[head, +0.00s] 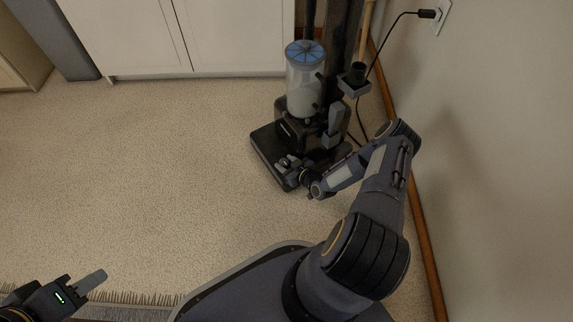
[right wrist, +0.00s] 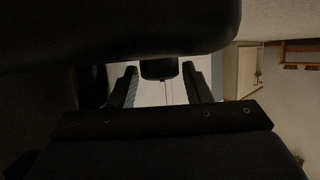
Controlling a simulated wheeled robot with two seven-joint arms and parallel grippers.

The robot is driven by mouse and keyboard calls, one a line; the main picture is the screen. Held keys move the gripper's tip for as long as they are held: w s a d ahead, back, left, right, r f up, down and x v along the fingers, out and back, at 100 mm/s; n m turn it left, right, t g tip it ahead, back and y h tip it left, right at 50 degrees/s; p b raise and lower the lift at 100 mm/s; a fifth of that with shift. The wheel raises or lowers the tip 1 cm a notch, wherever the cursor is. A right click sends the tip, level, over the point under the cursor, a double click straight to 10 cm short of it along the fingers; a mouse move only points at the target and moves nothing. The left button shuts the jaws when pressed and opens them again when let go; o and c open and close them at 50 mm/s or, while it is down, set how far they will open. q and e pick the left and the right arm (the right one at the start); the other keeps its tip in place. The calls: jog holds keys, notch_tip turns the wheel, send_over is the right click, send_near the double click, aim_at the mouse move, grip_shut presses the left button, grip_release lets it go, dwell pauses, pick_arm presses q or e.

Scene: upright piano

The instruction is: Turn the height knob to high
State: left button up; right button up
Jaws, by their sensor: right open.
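An upright vacuum cleaner stands on the carpet, with a black floor head (head: 268,150) and a clear dust bin (head: 303,85) with a blue top. My right gripper (head: 288,162) is low at the front right part of the floor head. In the right wrist view its two fingers (right wrist: 160,88) are apart, with a small dark block (right wrist: 158,69) showing between and beyond them. I cannot tell whether that block is the height knob. No knob markings can be read. My left gripper (head: 82,283) is at the lower left, far from the vacuum; its finger gap is unclear.
White cabinets (head: 180,40) stand behind. The wall (head: 490,150) with its wooden baseboard is close on the right. A black cord (head: 385,38) runs to an outlet. The carpet left of the vacuum is clear. A fringed rug edge (head: 130,298) lies in front.

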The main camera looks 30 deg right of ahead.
jog(key=c, duration=0.7)
